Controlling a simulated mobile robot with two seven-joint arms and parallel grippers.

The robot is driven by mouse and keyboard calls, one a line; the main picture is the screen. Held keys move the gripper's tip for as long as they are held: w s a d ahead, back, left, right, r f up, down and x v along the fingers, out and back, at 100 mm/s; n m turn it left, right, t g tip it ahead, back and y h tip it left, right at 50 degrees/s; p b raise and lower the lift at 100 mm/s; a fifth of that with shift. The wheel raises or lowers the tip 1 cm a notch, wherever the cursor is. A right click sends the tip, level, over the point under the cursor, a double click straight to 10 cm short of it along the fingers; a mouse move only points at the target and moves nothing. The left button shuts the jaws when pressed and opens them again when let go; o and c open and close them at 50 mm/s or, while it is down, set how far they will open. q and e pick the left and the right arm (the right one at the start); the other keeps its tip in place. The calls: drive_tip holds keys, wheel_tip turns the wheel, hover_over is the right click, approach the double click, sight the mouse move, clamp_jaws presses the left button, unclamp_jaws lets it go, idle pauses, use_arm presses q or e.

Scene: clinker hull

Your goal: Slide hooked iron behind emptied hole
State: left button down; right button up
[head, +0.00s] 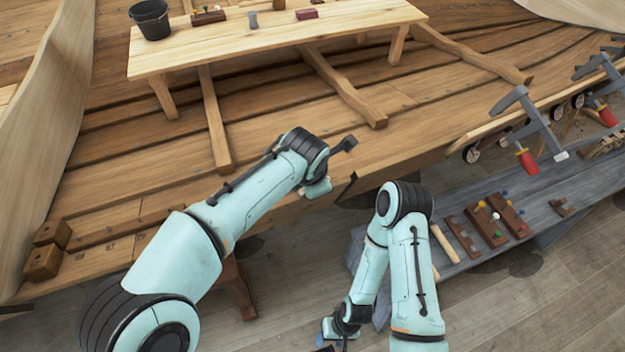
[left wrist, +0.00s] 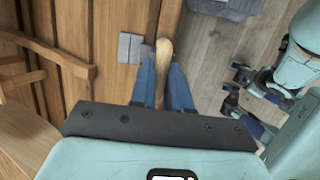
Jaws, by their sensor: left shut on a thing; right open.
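My left gripper (left wrist: 163,85) is shut on a wooden handle (left wrist: 163,58) at the hull's edge, in the left wrist view. A grey metal block (left wrist: 131,48) shows beside the handle over the planking; I cannot tell whether they are joined. In the head view, a dark metal head (head: 345,145) juts past my left wrist, and a thin black bent piece (head: 347,186) shows beside the hull edge. I cannot tell which is the hooked iron. The emptied hole is not distinguishable. My right gripper (head: 338,332) is open and low, apart from the hull; it also shows in the left wrist view (left wrist: 247,110).
A plank table (head: 200,50) with a black bucket (head: 151,19) stands inside the hull (head: 420,130). Clamps (head: 530,120) grip the hull edge at right. A grey bench (head: 470,205) holds wooden blocks with coloured pegs (head: 487,225). Wooden blocks (head: 43,262) lie at left.

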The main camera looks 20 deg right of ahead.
use_arm(q)
drive_tip(key=shift+s+r, duration=0.1)
drive_tip(key=shift+r, duration=0.05)
use_arm(e)
drive_tip(key=shift+s+f, duration=0.1)
drive_tip(key=shift+f, duration=0.05)
use_arm(q)
drive_tip(key=c, duration=1)
unclamp_jaws()
wheel_tip(320, 180, up, 8)
drive_tip(key=p, duration=0.3)
drive_tip(key=shift+p, duration=0.35)
use_arm(e)
drive_tip(key=w+r, duration=0.3)
drive_tip(key=r, duration=0.2)
drive_tip(key=shift+w, duration=0.35)
drive_tip(key=shift+s, duration=0.1)
